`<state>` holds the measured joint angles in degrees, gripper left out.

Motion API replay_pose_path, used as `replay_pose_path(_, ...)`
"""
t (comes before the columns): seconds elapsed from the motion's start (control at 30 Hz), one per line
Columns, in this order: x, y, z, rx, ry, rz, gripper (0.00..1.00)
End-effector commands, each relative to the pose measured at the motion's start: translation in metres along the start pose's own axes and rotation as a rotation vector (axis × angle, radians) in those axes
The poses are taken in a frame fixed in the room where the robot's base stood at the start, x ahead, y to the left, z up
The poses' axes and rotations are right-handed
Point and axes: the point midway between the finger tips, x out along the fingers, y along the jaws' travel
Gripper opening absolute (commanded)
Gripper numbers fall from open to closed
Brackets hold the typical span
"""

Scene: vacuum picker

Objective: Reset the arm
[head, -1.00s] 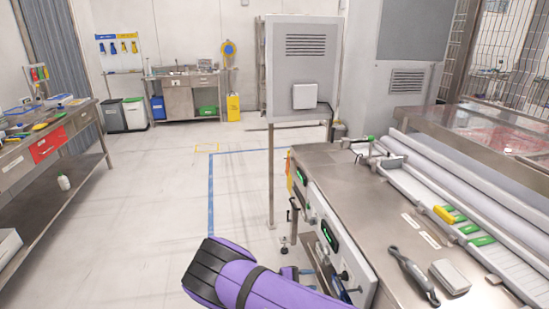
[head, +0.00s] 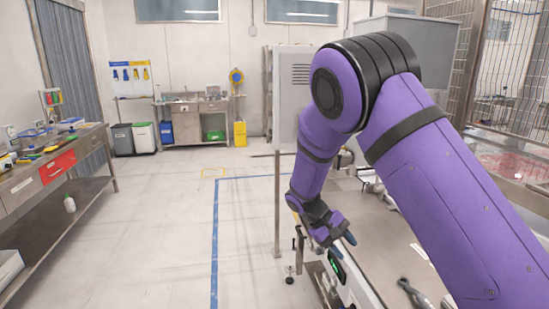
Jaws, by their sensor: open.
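My purple arm with black joints is raised across the right half of the head view, its elbow high and its forearm hanging down. My gripper (head: 342,244) is at the lower end of the forearm, small and partly hidden by the wrist. It is open, and I see nothing held in it. It shows in front of the near-left part of the steel worktable (head: 385,255); its height over the table is hard to tell.
My arm hides much of the worktable. A dark-handled tool (head: 414,294) lies near its front. A grey panel on a post (head: 278,200) stands behind the table's left end. A steel bench (head: 85,160) stands at left. The floor (head: 150,235) between is clear.

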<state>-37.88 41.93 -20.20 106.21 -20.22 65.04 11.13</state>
Motion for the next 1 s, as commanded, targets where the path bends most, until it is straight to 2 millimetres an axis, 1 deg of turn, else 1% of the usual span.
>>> replay_pose_path(0.03, -0.008, 0.012, 0.012, 0.016, 0.021, -0.040, 0.43)
replay_pose_path(0.1, -0.016, 0.024, 0.027, 0.033, 0.045, -0.088, 0.43)
replay_pose_path(0.27, -0.033, 0.050, 0.064, 0.074, 0.106, -0.191, 0.43)
replay_pose_path(0.5, -0.054, 0.084, 0.124, 0.134, 0.210, -0.323, 0.43)
replay_pose_path(0.57, -0.058, 0.091, 0.139, 0.151, 0.238, -0.352, 0.43)
replay_pose_path(0.7, -0.065, 0.106, 0.177, 0.188, 0.305, -0.413, 0.43)
replay_pose_path(0.83, -0.071, 0.116, 0.212, 0.225, 0.371, -0.461, 0.43)
replay_pose_path(1.0, -0.075, 0.124, 0.257, 0.274, 0.459, -0.511, 0.43)
